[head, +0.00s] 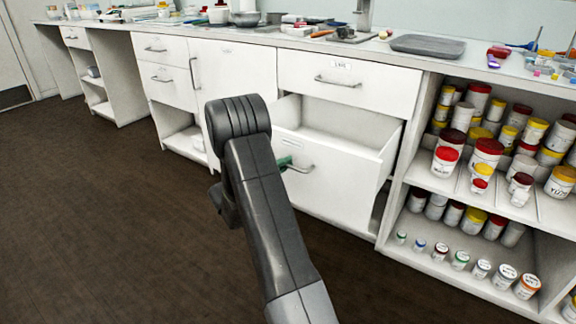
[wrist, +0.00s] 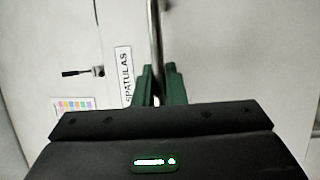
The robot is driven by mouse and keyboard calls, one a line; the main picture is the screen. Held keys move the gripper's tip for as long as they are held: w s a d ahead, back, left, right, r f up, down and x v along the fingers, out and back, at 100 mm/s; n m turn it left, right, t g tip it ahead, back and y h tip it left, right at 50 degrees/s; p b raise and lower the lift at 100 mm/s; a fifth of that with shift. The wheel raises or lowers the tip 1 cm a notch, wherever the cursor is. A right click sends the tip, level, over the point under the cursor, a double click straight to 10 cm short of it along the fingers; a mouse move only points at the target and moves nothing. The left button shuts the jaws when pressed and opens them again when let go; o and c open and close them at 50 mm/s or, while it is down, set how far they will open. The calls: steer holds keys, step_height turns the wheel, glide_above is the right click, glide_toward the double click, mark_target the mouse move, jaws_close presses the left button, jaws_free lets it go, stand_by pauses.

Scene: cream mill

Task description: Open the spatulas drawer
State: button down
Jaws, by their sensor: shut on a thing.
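The spatulas drawer (head: 335,185) is the lower, deep drawer under a labelled upper drawer. In the head view it stands pulled out, and its inside shows as an open white space. Its label (wrist: 124,75) reads "SPATULAS" in the wrist view. Its bar handle (head: 304,169) also shows in the wrist view (wrist: 155,35). My gripper (wrist: 158,85) has green fingers shut around the handle. In the head view, a green finger (head: 285,161) shows at the handle's left end; my arm hides the rest of the gripper.
The upper drawer (head: 355,86) is closed above. Open shelves (head: 460,186) with many jars stand to the right. A cabinet door (head: 230,72) and other drawers are to the left. The brown floor (head: 100,210) is clear at left. A grey tray (head: 428,44) lies on the counter.

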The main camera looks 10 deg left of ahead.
steer(key=shift+s+a, duration=0.2)
steer(key=shift+s, duration=0.35)
steer(key=shift+s+a, duration=0.2)
steer(key=shift+s, duration=0.35)
steer(key=c, duration=1.5)
jaws_free()
steer(key=p+v, duration=0.3)
steer(key=v, duration=1)
steer(key=shift+s+a, duration=0.25)
steer(key=shift+s, duration=0.05)
steer(key=shift+f, duration=0.15)
